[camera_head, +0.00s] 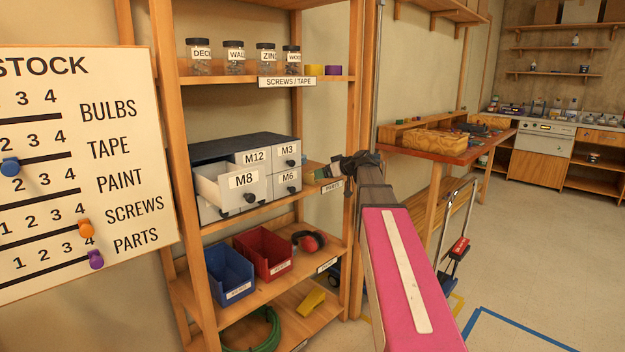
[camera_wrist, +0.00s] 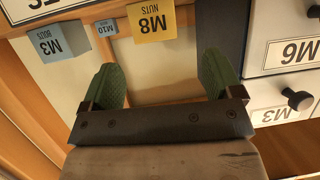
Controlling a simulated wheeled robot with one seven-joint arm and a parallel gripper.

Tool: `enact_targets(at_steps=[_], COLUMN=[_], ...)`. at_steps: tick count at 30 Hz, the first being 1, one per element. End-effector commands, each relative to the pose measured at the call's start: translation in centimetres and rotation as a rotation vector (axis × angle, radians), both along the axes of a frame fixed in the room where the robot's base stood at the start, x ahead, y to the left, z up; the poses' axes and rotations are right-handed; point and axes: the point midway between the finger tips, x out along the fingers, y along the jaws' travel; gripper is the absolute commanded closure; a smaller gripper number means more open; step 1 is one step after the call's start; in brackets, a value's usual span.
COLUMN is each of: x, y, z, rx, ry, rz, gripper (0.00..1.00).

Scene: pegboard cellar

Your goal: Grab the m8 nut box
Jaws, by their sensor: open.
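The yellow M8 nuts box (camera_wrist: 152,22) is at the top middle of the wrist view, its label readable. My gripper (camera_wrist: 160,64) is open, with its two green fingers apart and nothing between them. The box appears beyond the fingertips, roughly in line with the gap and apart from the fingers.
A blue M3 bolts box (camera_wrist: 58,42) and a smaller blue M10 box (camera_wrist: 106,27) stand beside the yellow one. A grey drawer cabinet (camera_head: 238,150) has its M8 drawer (camera_head: 243,181) pulled out. Wooden uprights (camera_head: 356,110) and shelves bound the space.

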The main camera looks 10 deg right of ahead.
Motion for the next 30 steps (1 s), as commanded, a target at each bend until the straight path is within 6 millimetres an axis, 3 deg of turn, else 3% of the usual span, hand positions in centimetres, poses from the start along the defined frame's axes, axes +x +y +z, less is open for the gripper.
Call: enact_targets(at_steps=[3,11,19,28,29,30], x=[1.6,2.8,5.8,6.2,6.2,6.2], y=[1.2,2.1,4.0,4.7,4.6,4.6], z=[-0.8,-1.4,-2.5,-3.0,-2.9,-2.9], rx=[0.0,-0.001,-0.001,-0.001,-0.001,-0.001], ry=[0.003,0.002,0.003,0.003,0.003,0.003], rz=[0.001,0.0,0.001,0.0,0.0,0.0], gripper=[0.15,0.15,0.15,0.15,0.18,0.31])
